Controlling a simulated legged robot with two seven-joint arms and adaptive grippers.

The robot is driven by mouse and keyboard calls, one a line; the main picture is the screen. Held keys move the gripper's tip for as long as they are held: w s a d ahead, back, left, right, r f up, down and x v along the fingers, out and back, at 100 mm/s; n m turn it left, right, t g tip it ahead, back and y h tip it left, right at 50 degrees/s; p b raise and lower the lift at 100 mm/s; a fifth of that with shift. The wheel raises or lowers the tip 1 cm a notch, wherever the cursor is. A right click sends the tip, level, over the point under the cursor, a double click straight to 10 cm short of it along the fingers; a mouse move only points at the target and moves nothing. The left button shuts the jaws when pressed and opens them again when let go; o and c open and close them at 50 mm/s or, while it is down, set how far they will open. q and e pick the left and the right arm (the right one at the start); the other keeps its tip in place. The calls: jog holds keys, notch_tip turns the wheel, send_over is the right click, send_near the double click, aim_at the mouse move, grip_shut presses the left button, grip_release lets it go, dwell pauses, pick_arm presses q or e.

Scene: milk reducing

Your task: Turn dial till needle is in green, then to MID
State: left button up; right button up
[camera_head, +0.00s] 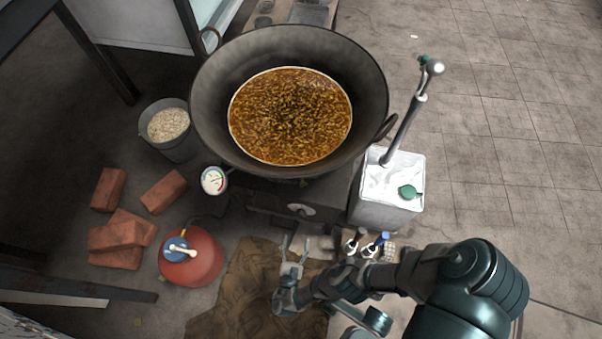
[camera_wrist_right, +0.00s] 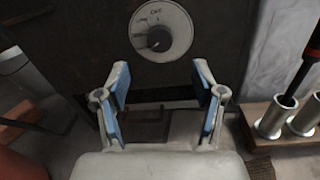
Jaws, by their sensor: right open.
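The dial (camera_head: 301,209) is a pale round plate on the dark front of the stove below the wok. In the right wrist view the dial (camera_wrist_right: 178,28) shows a dark round knob in its middle and small lettering above it, apparently OFF. The gauge (camera_head: 213,181) is a small round white face with coloured marks left of the stove; its needle is too small to read. My right gripper (camera_head: 294,245) is open and empty in front of and below the dial, apart from it. Its blue-padded fingers (camera_wrist_right: 162,78) point toward the stove front. My left gripper is not in view.
A large wok (camera_head: 364,82) of brown bubbling contents sits on the stove. A white metal box with a lever (camera_head: 390,190) stands right of the dial. A red gas cylinder (camera_head: 200,262), bricks (camera_head: 125,230) and a bucket (camera_head: 178,147) are at left. Metal cups (camera_wrist_right: 272,122) stand close right.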

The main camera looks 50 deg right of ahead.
aim_at(300, 216)
jog(key=x, duration=0.9)
jog(key=shift+s+f, duration=0.1)
jog(key=shift+c, duration=0.2)
jog(key=c, duration=1.1)
